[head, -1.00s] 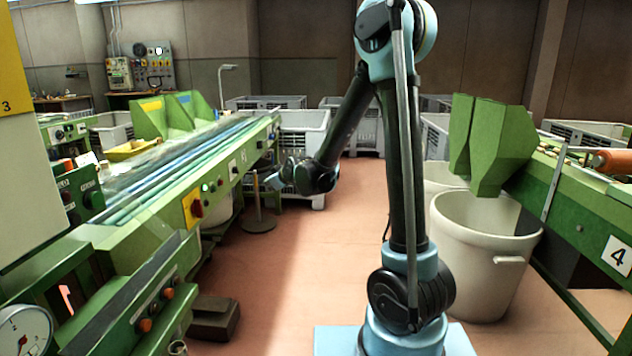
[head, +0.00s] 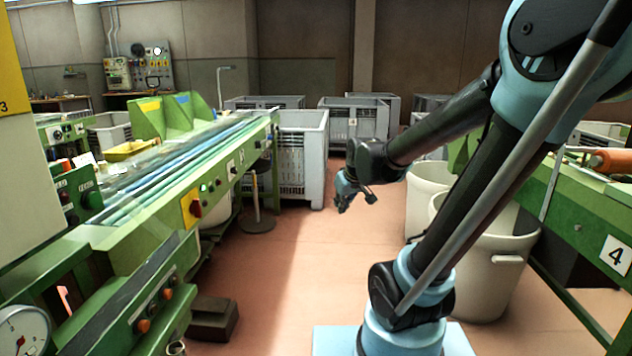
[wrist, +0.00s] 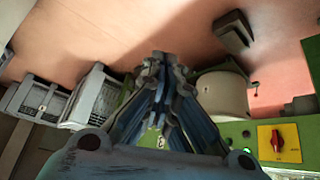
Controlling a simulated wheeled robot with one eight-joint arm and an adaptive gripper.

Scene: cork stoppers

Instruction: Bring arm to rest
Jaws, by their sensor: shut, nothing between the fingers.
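My gripper (head: 343,203) hangs at the end of my bent arm, in the middle of the head view, above the open floor between the two green machines. It points downward and is apart from everything around it. In the wrist view my gripper (wrist: 159,62) has its fingers together, with nothing between them. My arm leans to the right in the head view and hides part of the bins behind it.
A green sorting machine (head: 165,205) runs along the left. Another green machine (head: 590,205) stands on the right, with a pale round bin (head: 485,265) beside it. Grey crates (head: 300,150) stand at the back. The reddish floor (head: 290,265) between is clear.

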